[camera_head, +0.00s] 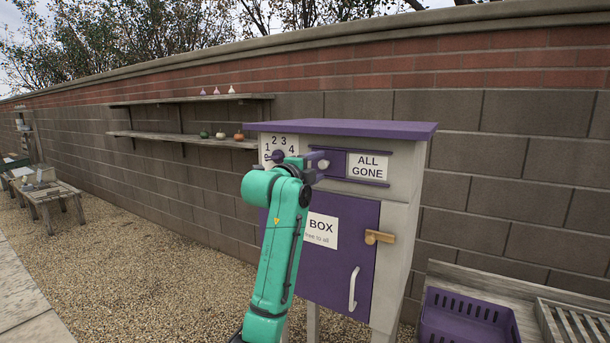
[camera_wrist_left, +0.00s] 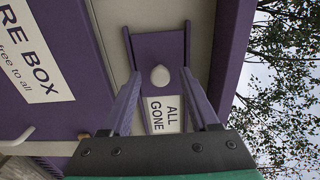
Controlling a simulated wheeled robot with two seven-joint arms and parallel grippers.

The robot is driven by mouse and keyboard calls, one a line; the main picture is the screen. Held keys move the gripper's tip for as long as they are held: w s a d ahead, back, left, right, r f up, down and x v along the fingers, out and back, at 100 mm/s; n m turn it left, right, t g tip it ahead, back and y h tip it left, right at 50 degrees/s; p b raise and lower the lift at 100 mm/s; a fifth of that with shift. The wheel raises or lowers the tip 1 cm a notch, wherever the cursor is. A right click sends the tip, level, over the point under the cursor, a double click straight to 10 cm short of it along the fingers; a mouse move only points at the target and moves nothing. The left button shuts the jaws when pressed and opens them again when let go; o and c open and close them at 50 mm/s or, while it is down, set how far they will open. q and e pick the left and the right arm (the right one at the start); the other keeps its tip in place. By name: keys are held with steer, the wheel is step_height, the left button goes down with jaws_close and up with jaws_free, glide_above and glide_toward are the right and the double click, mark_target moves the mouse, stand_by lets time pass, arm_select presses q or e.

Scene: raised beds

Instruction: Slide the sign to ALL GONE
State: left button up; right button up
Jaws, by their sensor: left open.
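The sign is on the upper front of a purple and grey box cabinet (camera_head: 400,190). A purple sliding panel (camera_head: 334,161) with a pale round knob (camera_wrist_left: 160,75) sits between two dark purple rails. A white ALL GONE label (camera_head: 368,166) shows uncovered at its right; it also shows in the left wrist view (camera_wrist_left: 164,115). What lies behind the panel is hidden. My left gripper (camera_wrist_left: 160,71) is open, with the knob between its fingertips and a visible gap on both sides. In the head view, my left arm partly covers the sign's left end. My right gripper is out of view.
A number dial (camera_head: 278,146) is left of the sign. Below is a purple door (camera_head: 345,235) with a wooden latch (camera_head: 379,237) and white handle (camera_head: 353,288). The roof (camera_head: 345,128) overhangs above. A purple crate (camera_head: 468,316) stands at lower right.

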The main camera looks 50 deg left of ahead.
arm_select(q)
steer(key=b+v, duration=0.5)
steer(key=v, duration=0.8)
steer(key=shift+s, duration=0.25)
steer(key=shift+f, duration=0.1)
